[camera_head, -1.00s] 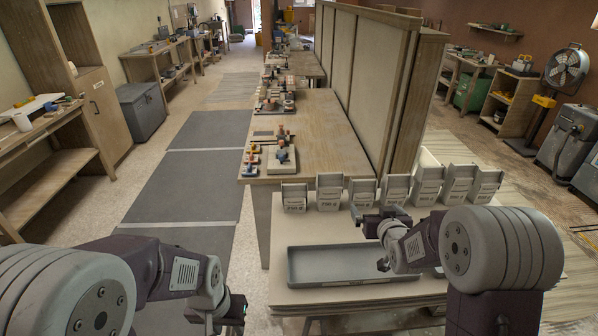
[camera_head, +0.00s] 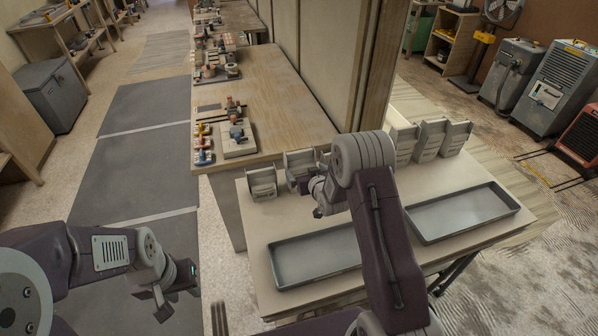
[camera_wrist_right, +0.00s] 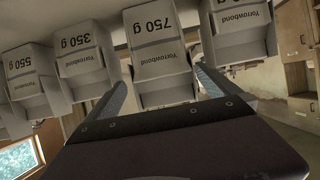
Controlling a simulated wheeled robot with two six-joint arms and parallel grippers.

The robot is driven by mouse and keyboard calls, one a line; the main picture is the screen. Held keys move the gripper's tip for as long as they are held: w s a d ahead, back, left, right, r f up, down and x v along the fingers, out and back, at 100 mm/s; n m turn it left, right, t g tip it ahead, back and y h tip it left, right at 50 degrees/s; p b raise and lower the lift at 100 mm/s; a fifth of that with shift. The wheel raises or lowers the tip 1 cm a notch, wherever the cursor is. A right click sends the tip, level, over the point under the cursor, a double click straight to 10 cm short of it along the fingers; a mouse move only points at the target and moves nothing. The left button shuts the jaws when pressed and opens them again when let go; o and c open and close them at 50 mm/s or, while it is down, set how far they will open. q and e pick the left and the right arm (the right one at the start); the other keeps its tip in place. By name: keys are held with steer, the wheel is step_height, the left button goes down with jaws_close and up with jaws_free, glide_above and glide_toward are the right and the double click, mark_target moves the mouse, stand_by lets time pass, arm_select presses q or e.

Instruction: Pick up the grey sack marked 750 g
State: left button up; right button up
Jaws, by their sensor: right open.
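The grey sack marked 750 g (camera_wrist_right: 157,45) appears upside down in the right wrist view, its label facing me. In the head view it is second from the left in the back row (camera_head: 299,158), partly hidden by my right gripper (camera_head: 298,181). My right gripper is open; its two fingers (camera_wrist_right: 160,82) reach toward the sack, one at each side in the picture, and I see no grip on it. My left gripper (camera_head: 178,290) hangs low at the left, away from the table; its jaw opening is unclear.
Neighbouring grey sacks stand close by, marked 350 g (camera_wrist_right: 85,60) and 550 g (camera_wrist_right: 25,80), with another (camera_wrist_right: 238,30) on the other side. Two grey trays, left (camera_head: 315,262) and right (camera_head: 460,212), lie on the pale table (camera_head: 258,228). A wooden bench (camera_head: 265,95) stands behind.

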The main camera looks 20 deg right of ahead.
steer(key=x, duration=1)
steer(key=shift+w+a+f+p, duration=0.15)
steer(key=shift+w+p, duration=0.05)
steer(key=shift+p, duration=0.2)
steer(key=shift+s, duration=0.1)
steer(key=c, duration=1.7)
step_height(320, 180, up, 10)
steer(key=shift+r+b, duration=0.15)
steer(key=shift+b, duration=0.15)
